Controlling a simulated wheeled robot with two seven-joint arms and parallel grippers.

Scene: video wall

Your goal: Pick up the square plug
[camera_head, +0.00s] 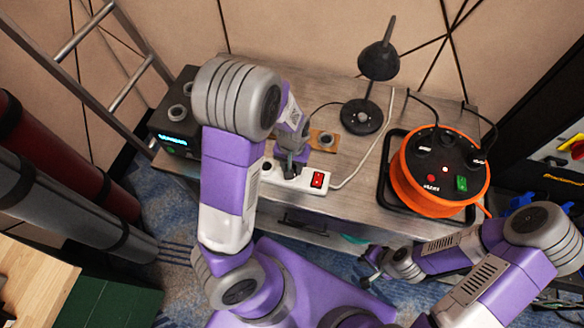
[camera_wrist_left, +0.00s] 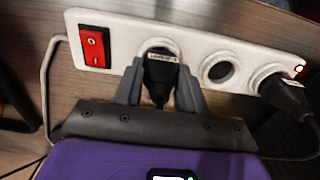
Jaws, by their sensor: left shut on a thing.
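A white power strip (camera_head: 300,180) lies near the front edge of the wooden table, and it also fills the upper part of the left wrist view (camera_wrist_left: 120,30). My left gripper (camera_head: 290,168) reaches down to it. In the left wrist view its grey fingers (camera_wrist_left: 159,90) are shut on a black plug (camera_wrist_left: 160,72) with a white label, which sits at a socket of the strip. A second black plug (camera_wrist_left: 284,92) is at the right socket, with an empty round socket between them. My right gripper (camera_head: 368,268) is open and empty, low in front of the table.
A red switch (camera_head: 317,180) is on the strip. An orange cable reel (camera_head: 428,172) stands at the right, with a black lamp (camera_head: 362,116) behind. A black device (camera_head: 175,118) stands at the left. Some bare table (camera_head: 350,205) shows before the reel.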

